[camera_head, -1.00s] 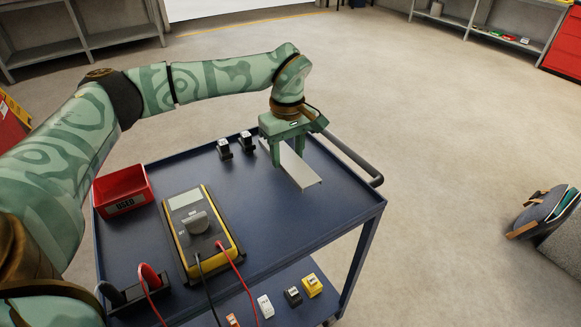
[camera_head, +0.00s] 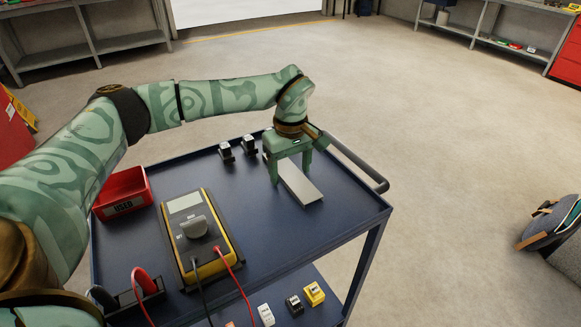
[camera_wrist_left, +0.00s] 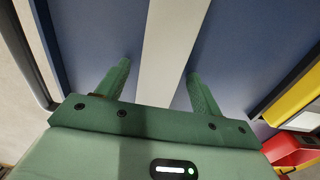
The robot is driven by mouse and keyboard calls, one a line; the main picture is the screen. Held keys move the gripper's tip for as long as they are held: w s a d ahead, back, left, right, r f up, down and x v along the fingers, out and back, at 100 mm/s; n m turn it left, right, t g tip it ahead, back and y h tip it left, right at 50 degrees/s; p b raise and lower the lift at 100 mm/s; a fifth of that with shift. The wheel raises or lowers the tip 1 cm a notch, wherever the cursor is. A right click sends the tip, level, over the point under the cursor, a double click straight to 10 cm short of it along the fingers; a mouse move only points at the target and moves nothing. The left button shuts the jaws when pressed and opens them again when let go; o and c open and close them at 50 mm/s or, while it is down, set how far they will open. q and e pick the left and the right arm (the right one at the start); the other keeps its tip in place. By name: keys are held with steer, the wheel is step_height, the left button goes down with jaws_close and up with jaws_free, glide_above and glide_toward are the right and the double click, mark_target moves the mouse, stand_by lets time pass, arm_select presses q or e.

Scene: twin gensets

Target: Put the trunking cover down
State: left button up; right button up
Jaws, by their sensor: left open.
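The trunking cover (camera_head: 301,186) is a flat pale grey strip lying on the blue top of the trolley (camera_head: 265,215), near its right side. It also shows in the left wrist view (camera_wrist_left: 170,50), running between the two fingers. My left gripper (camera_head: 290,172) is over the cover's far end, pointing down, with one finger on each side of the strip. In the left wrist view the fingers (camera_wrist_left: 158,72) stand wide apart, with a gap to the strip on both sides. My right gripper is in neither view.
A yellow multimeter (camera_head: 198,235) with red and black leads lies on the trolley. A red bin marked USED (camera_head: 122,195) is at its left edge, and two small black parts (camera_head: 237,147) stand at the back. A push handle (camera_head: 358,165) runs along the right.

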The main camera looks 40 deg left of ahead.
mark_target(290, 173)
arm_select(q)
steer(key=shift+r, duration=0.35)
step_height(290, 173, up, 12)
steer(key=p, duration=0.5)
steer(key=shift+f, duration=0.2)
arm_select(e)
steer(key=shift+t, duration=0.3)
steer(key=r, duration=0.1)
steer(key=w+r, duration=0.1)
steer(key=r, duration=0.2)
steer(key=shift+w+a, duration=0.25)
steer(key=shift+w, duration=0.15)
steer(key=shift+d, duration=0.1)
